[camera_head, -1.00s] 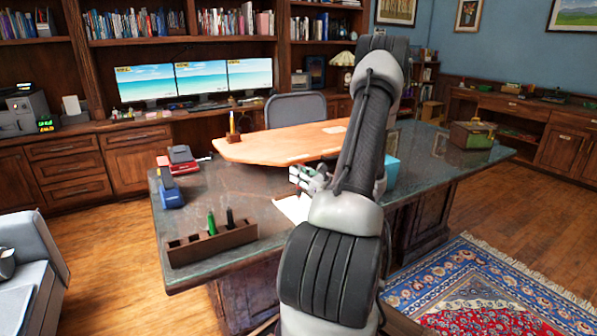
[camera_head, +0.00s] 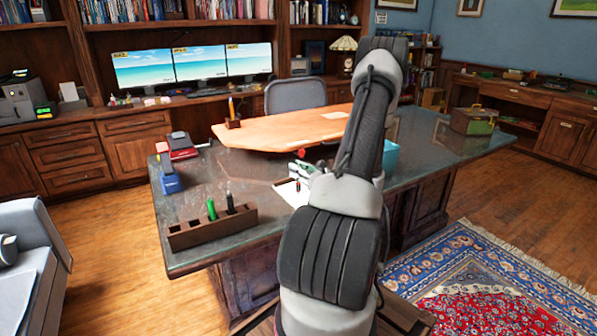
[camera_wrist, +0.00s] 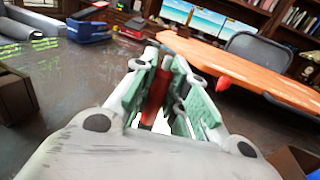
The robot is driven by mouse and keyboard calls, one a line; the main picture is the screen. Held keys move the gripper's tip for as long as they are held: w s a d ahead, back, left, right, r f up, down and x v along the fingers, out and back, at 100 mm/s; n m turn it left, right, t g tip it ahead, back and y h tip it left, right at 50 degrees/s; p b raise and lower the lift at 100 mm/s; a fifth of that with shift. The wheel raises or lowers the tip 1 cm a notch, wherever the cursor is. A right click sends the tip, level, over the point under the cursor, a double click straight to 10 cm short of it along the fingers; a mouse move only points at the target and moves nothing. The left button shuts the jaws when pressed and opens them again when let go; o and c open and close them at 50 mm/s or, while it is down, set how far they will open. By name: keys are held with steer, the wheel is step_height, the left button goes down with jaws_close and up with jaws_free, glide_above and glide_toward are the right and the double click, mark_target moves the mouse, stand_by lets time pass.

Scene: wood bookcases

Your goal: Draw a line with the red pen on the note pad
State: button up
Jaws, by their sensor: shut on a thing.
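My gripper (camera_head: 301,172) is over the dark desk, partly hidden behind my arm in the head view. In the wrist view its green-padded fingers (camera_wrist: 160,88) are shut on the red pen (camera_wrist: 155,96), which stands roughly upright between them. The white note pad (camera_head: 289,191) lies on the desk below and beside the gripper, partly covered by my arm. A bit of white shows between the fingers in the wrist view. I cannot tell whether the pen tip touches the pad.
A wooden pen holder (camera_head: 190,235) with green and black pens stands at the desk's front left. A blue stapler-like object (camera_head: 169,178) is behind it. An orange wooden tabletop (camera_head: 270,134) and a small red object (camera_head: 301,153) lie beyond the gripper. A teal box (camera_head: 390,158) is right.

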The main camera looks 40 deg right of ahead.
steer(key=shift+f, duration=0.6)
stand_by(0.9)
steer(key=shift+d, duration=0.15)
steer(key=shift+s+d, duration=0.15)
steer(key=shift+d, duration=0.45)
steer(key=shift+d, duration=0.1)
steer(key=shift+s+d, duration=0.15)
steer(key=shift+d, duration=0.45)
steer(key=shift+s+d, duration=0.15)
steer(key=shift+d, duration=0.5)
steer(key=shift+d, duration=0.1)
